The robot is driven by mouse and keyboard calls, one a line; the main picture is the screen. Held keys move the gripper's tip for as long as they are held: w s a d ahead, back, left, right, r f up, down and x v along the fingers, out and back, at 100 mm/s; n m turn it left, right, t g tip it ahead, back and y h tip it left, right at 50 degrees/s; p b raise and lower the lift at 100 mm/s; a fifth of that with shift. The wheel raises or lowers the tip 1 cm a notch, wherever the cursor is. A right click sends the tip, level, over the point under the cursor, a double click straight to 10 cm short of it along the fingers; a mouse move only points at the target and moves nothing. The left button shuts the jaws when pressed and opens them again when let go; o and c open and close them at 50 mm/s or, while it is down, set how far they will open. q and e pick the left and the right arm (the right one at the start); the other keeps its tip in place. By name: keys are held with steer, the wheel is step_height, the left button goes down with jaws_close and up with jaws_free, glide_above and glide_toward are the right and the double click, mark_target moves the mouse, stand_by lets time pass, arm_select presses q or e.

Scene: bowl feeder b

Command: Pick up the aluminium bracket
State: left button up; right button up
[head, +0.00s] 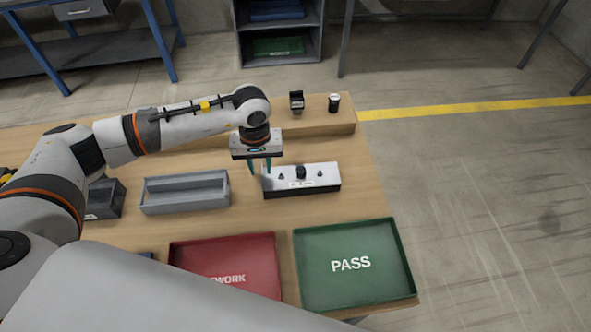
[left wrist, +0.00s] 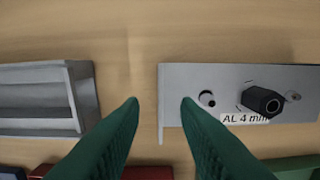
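The pale grey metal plate marked "AL 4 mm" (left wrist: 225,80), which I take to be the aluminium bracket, lies on the table. In the head view this plate (head: 318,172) has a dark front side and a dark knob on top. In the left wrist view it has a round hole and a dark hex post (left wrist: 262,100). My left gripper (head: 260,168) points down at the plate's left end, open and empty. In the left wrist view my left gripper (left wrist: 160,103) has its right fingertip over the plate's left end and its left fingertip over bare wood. My right gripper is out of view.
A grey open tray (head: 185,207) stands left of the plate. A red tray (head: 222,243) and a green PASS tray (head: 356,225) are in front. A raised wooden ledge (head: 320,126) behind holds two small dark items. Bare table lies between grey tray and plate.

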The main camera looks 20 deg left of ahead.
arm_select(q)
steer(key=shift+f, duration=1.15)
jaws_close()
steer(key=shift+r, duration=0.15)
